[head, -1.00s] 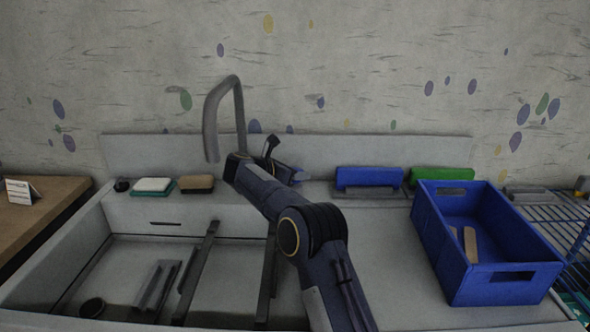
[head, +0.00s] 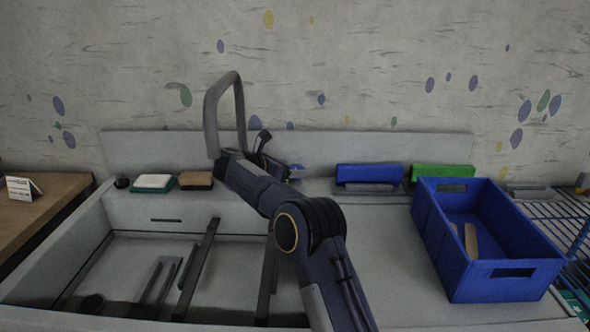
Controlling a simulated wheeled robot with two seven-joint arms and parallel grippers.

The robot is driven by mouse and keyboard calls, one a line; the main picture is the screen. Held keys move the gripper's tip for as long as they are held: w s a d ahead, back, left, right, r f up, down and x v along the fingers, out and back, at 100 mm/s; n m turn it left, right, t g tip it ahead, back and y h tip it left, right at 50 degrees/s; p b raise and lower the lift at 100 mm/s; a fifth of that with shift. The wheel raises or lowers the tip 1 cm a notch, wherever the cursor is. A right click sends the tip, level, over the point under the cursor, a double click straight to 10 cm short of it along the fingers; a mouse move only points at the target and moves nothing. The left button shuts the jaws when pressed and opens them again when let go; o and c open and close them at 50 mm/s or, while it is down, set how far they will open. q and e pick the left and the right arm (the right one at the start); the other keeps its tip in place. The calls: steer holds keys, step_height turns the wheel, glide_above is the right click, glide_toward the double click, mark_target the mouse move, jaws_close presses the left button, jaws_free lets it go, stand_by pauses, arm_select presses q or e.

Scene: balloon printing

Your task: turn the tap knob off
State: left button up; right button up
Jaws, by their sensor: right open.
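The grey gooseneck tap (head: 226,86) stands at the back of the sink, its spout arching forward to the left. My right arm reaches in from the bottom and covers the tap's base. My right gripper (head: 264,146) is beside the base of the tap, open, with its fingers partly hidden behind its own wrist. The tap knob is hidden or too small to tell apart here, so I cannot see whether the fingers touch it. My left gripper is not in view.
The sink basin (head: 135,252) holds dark bars. Sponges (head: 153,182) lie on its back ledge. A blue crate (head: 430,225) stands at right on the counter, with blue (head: 368,174) and green (head: 441,170) items behind it. A wire rack (head: 565,222) is far right.

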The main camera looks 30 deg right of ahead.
steer(key=v, duration=0.5)
steer(key=shift+d, duration=0.1)
stand_by(0.3)
